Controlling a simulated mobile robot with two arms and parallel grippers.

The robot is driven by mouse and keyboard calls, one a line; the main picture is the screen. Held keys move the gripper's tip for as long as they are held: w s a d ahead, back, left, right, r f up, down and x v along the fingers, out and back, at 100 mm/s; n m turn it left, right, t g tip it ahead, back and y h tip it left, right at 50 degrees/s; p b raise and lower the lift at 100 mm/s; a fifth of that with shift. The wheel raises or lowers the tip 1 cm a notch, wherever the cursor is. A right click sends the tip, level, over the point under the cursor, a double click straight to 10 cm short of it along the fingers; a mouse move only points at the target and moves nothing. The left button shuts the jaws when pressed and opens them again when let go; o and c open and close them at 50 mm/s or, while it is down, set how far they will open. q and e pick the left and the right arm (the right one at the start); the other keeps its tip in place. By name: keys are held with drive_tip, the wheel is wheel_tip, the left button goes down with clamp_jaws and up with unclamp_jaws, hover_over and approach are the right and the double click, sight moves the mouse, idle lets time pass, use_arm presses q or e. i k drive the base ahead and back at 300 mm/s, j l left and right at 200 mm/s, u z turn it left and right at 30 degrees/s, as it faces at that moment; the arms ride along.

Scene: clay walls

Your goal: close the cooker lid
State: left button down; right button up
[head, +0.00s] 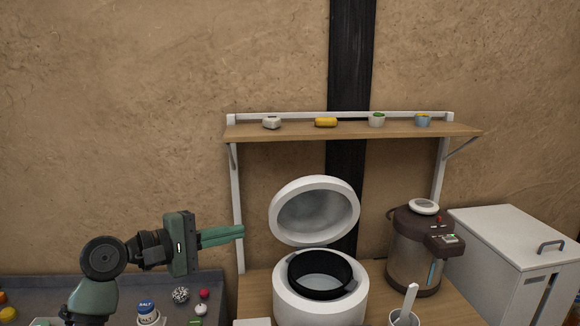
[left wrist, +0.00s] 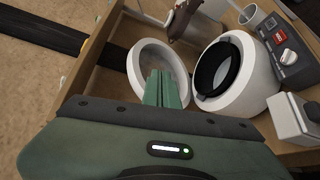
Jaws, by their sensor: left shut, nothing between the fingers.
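The white cooker (head: 320,304) stands on the wooden counter, with a black inner pot (head: 320,275) in its open top. Its round lid (head: 315,211) is raised at the back, tilted up, with its grey inner face toward me. My left gripper (head: 243,231) is to the left of the lid at about its height, apart from it in the head view, with its green fingers together and empty. In the left wrist view the fingertips (left wrist: 161,74) overlap the lid (left wrist: 158,62); I cannot tell any contact there. The cooker body (left wrist: 240,75) is to their right. My right gripper is not in view.
A brown hot-water pot (head: 414,250) and a white bin (head: 510,240) stand right of the cooker. A white cup (head: 404,318) with a utensil is in front. A wooden shelf (head: 290,132) with small items hangs above the lid. A salt container (head: 147,312) stands at lower left.

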sight(317, 209)
drive_tip(key=i, duration=0.9)
